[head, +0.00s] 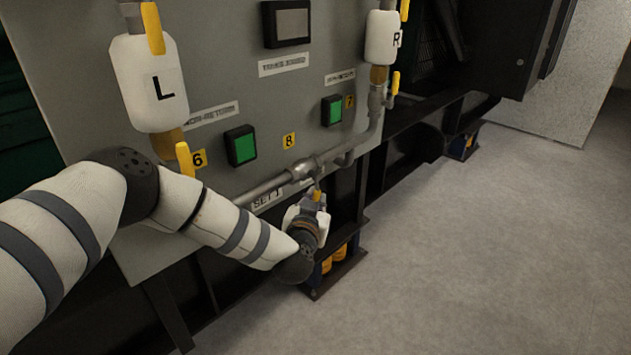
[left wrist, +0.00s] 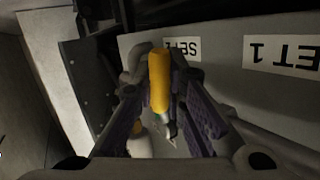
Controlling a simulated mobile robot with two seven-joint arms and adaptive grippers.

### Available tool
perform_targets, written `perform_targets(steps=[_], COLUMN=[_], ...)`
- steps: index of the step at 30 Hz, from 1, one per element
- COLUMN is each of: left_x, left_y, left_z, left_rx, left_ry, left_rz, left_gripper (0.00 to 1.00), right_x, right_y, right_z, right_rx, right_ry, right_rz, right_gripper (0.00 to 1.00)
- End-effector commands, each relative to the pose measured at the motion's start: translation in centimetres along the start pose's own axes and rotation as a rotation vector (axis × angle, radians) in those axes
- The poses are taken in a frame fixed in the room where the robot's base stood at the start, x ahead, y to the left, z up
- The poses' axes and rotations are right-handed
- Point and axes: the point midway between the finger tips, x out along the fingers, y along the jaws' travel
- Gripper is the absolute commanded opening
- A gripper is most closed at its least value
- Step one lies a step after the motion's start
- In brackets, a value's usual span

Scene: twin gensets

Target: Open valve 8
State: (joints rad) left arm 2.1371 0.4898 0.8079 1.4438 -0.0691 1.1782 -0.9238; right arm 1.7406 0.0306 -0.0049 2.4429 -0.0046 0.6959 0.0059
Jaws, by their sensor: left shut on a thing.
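The yellow lever of valve 8 (head: 317,196) sticks out under the pipe tee, below and right of the yellow "8" tag (head: 289,141). In the left wrist view the lever (left wrist: 159,82) stands between the two finger pads. My left gripper (head: 308,208) is at the valve and shut on this lever; it also shows in the left wrist view (left wrist: 166,100). The gripper and wrist hide most of the valve body in the head view. My right gripper is not in view.
The grey panel (head: 215,75) carries sight bottles L (head: 149,85) and R (head: 381,38), with other yellow levers, including one by the "6" tag (head: 185,160). Green buttons (head: 241,147) and pipes (head: 265,188) stand out from it. Grey floor (head: 480,250) to the right is clear.

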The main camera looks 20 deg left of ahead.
Motion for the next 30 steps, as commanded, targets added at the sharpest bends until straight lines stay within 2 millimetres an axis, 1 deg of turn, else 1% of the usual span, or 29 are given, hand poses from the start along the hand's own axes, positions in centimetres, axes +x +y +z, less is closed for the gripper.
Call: perform_targets(steps=[1,6,12,21,30], left_x=[-0.4,-0.9,-1.4,-1.8,-1.9], left_y=[-0.2,-0.6,-0.9,-1.1,-1.2], left_z=[-1.3,-1.1,-0.9,-0.5,-0.2], left_rx=[0.019,0.087,0.153,0.205,0.215], left_ry=[-0.022,-0.126,-0.226,-0.31,-0.326], left_rz=[0.001,0.0,-0.001,0.0,0.0], left_gripper=[0.0,0.0,0.0,0.0,0.0], right_x=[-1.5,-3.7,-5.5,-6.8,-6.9], right_y=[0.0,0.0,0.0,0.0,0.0], right_z=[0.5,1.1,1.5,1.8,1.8], right_rx=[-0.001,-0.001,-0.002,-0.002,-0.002], right_ry=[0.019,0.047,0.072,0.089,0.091], right_rz=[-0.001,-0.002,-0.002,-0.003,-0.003], right_gripper=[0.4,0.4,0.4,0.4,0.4])
